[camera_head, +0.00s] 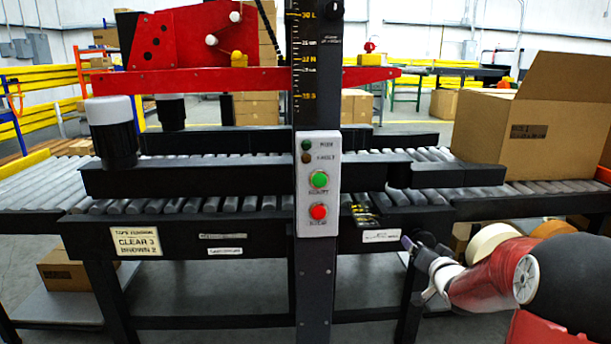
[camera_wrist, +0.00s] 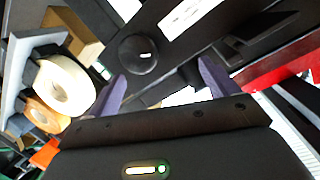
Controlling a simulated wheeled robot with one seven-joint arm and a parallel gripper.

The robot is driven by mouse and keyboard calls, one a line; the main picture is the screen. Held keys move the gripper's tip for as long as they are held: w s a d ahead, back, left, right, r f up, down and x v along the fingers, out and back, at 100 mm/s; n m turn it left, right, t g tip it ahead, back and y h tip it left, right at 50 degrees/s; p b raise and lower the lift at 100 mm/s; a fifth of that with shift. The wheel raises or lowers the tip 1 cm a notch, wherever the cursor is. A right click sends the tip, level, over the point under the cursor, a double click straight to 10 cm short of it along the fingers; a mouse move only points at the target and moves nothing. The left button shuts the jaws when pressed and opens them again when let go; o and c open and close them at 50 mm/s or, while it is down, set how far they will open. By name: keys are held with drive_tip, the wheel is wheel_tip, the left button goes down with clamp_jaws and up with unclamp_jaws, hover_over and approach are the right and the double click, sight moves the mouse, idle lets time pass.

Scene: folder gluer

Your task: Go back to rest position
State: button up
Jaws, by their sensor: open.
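My gripper (camera_head: 408,243) is at the lower right of the head view, in front of the machine's front rail and right of the control panel. In the wrist view my gripper (camera_wrist: 160,90) shows two purple fingers spread apart with nothing between them. A round black knob (camera_wrist: 138,54) on a dark machine part lies beyond the fingers. My arm reaches in from the right edge of the head view.
A roller conveyor (camera_head: 30,194) crosses the view. The control panel (camera_head: 319,184) has green and red buttons. An open cardboard box (camera_head: 505,128) stands on the right rollers. Tape rolls (camera_wrist: 66,86) lie left of my gripper in the wrist view.

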drive_tip(key=s+a+r+n+g+h+p, duration=0.1)
drive_tip(key=s+a+r+n+g+p, duration=0.15)
drive_tip(key=s+a+r, duration=0.6)
drive_tip(key=s+a+r+n+g+h+p, duration=0.15)
drive_tip(key=s+a+g, duration=0.25)
drive_tip(key=s, duration=1)
drive_tip(key=s+a+n+g+y+p, duration=0.1)
drive_tip(key=s+a+g+y+p, duration=0.1)
drive_tip(key=s, duration=1.2)
drive_tip(key=a+g+y, duration=0.1)
drive_tip(key=a, duration=0.1)
drive_tip(key=shift+a+n, duration=0.4)
drive_tip(key=shift+g, duration=0.25)
